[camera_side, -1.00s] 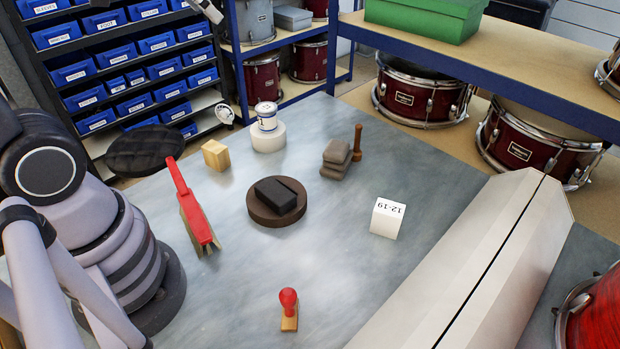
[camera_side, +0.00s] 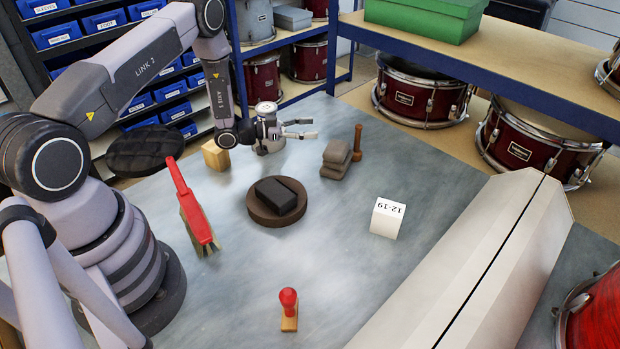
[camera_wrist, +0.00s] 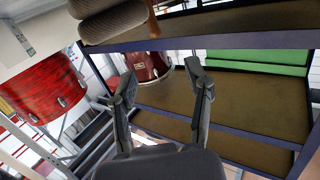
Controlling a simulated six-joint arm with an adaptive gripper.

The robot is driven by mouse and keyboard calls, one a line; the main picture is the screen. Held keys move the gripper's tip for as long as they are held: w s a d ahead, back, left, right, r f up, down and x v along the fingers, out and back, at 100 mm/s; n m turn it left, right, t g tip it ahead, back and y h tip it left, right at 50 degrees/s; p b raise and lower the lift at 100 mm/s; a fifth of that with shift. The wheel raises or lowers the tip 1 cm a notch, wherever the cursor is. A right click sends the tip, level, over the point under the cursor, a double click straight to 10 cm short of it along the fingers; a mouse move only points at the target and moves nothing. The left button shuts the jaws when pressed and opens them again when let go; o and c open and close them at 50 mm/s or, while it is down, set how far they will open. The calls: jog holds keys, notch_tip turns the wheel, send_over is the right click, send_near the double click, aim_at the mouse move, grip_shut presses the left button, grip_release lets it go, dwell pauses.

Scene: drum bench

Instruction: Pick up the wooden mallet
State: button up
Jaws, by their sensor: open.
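The wooden mallet looks to be the upright brown wooden piece (camera_side: 357,143) standing close behind the grey stacked bags at the back of the bench in the side view.
Two stacked grey bags (camera_side: 336,158) stand between my gripper and the mallet's lower part. Blue-edged shelving (camera_side: 480,70) lies behind.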

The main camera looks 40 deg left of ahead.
jog(key=f, duration=0.1)
send_near(359, 125)
jog(key=shift+t, duration=0.3)
jog(key=w+d, duration=0.1)
jog(key=w+d+f, duration=0.1)
jog(key=w, duration=0.1)
jog(key=shift+d+f, duration=0.15)
jog(key=shift+d, duration=0.05)
jog(key=shift+x, duration=3.1)
jog(key=shift+a, duration=0.1)
jog(key=shift+c, duration=0.4)
grip_shut()
